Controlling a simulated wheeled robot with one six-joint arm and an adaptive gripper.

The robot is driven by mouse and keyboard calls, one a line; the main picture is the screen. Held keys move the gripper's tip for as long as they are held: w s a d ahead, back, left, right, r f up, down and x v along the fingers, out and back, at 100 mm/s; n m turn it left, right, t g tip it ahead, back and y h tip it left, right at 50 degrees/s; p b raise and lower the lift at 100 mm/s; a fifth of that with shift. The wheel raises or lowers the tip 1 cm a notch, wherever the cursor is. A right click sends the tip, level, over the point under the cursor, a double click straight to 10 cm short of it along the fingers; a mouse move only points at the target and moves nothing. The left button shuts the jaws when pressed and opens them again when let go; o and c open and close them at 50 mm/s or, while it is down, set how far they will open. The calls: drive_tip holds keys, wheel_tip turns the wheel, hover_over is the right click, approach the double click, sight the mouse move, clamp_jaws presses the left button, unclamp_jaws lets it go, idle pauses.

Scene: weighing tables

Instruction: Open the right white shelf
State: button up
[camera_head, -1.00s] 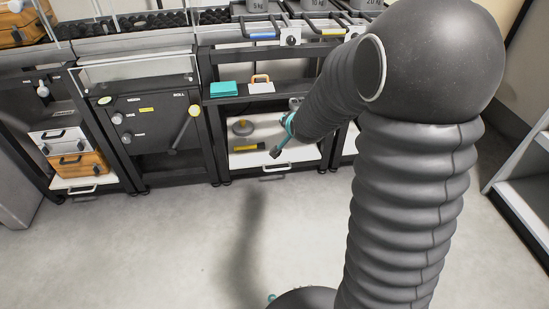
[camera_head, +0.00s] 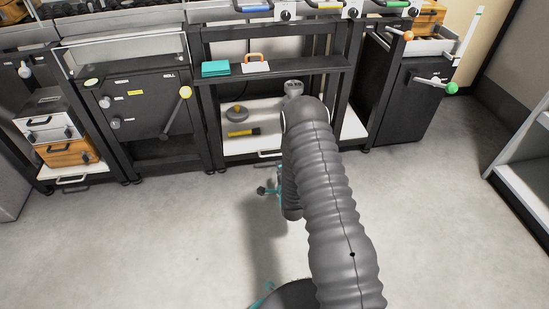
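The right white shelf (camera_head: 272,122) is low in the middle bay of the bench. A grey round weight (camera_head: 237,114) and a yellow-and-black tool (camera_head: 243,132) rest on it. Its front handle (camera_head: 268,154) shows at the front edge, and my arm covers part of the shelf to the right of it. My gripper (camera_head: 265,190), dark and teal, is below the handle in the picture, seemingly apart from it. It is small and partly behind my arm, so its opening cannot be made out.
A left white shelf (camera_head: 74,180) holds an orange case (camera_head: 67,152) and a white case (camera_head: 48,127). A teal box (camera_head: 215,69) lies on the ledge above the right shelf. A dark cabinet (camera_head: 404,98) stands to the right. The floor in front is clear.

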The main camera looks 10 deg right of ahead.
sight(275, 155)
drive_tip(key=x, duration=0.4)
drive_tip(key=f+b+x, duration=0.1)
drive_tip(key=x, duration=0.4)
drive_tip(key=b+x, duration=0.1)
drive_tip(key=x, duration=0.3)
drive_tip(key=shift+f, duration=0.35)
clamp_jaws()
